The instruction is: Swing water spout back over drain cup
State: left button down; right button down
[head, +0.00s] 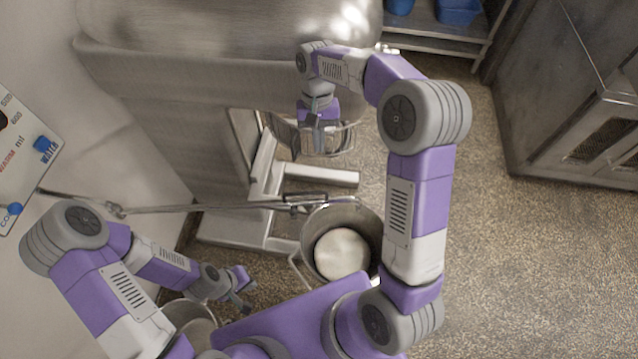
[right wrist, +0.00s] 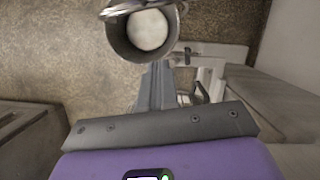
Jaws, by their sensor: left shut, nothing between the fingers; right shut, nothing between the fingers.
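The water spout (head: 210,207) is a long thin metal pipe in the head view. It runs from the wall at the left to the right, and its dark end piece lies over the rim of a metal bucket (head: 310,240) with pale contents. A round metal vessel (head: 185,312), perhaps the drain cup, stands at the lower left, partly hidden by my left arm. My left gripper (head: 245,292) is shut and empty, right of that vessel and below the spout. My right gripper (head: 321,148) is shut and empty, beyond the spout, apart from it. Its fingers show in the right wrist view (right wrist: 158,75).
A large mixer (head: 180,85) with a wire guard (head: 345,140) stands at the back, its base legs on the floor behind the spout. A wall panel (head: 25,150) with blue knobs is at the left. Steel cabinets (head: 580,120) stand right; the floor between is clear.

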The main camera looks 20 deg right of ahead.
jog(key=s+a+f, duration=0.2)
jog(key=s+f, duration=0.4)
jog(key=f, duration=0.3)
jog(key=shift+s+f, duration=0.2)
jog(key=shift+s, duration=0.15)
jog(key=shift+a, duration=0.15)
